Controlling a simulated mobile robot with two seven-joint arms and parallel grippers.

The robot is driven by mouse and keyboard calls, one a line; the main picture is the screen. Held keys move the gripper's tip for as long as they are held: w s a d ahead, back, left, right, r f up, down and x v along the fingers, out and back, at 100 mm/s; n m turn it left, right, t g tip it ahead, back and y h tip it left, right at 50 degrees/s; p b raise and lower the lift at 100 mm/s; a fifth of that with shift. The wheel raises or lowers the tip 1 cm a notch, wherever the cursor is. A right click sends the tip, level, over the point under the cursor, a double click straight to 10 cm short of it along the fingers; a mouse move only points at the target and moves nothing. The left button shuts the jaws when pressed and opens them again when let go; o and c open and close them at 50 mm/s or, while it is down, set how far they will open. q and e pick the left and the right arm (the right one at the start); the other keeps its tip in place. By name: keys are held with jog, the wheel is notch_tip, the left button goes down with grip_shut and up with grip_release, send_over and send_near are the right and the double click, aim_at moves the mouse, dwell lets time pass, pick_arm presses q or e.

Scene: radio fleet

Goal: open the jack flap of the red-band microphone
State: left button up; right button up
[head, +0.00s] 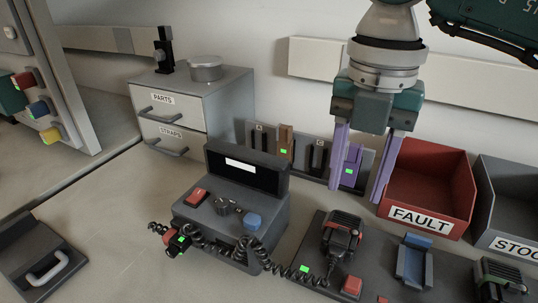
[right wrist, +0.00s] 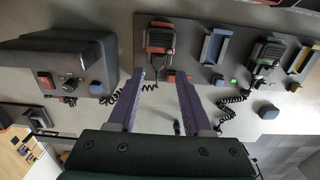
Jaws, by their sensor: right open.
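The red-band microphone (head: 342,235) is a dark hand microphone with a red band, lying in a dark tray (head: 325,264) right of the radio console. It also shows in the right wrist view (right wrist: 160,38). I cannot make out its jack flap or whether that is open. A coiled cord runs beside it toward the console. My right gripper (head: 357,193) is open and empty, its purple fingers pointing down behind and above the microphone. In the right wrist view the gripper (right wrist: 160,75) has its fingertips apart, with the microphone beyond them. My left gripper is not in view.
The dark radio console (head: 230,215) stands left of the tray. A second microphone with green marks (head: 499,278) and a blue holder (head: 414,262) are to the right. Behind are a red FAULT bin (head: 430,217), a grey bin (head: 505,200) and a battery rack (head: 270,140).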

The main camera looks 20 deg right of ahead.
aim_at(344, 228)
notch_tip(344, 228, down, 8)
jog(key=shift+r+b, duration=0.25)
jog(key=shift+b, duration=0.2)
grip_shut()
dwell(0.4)
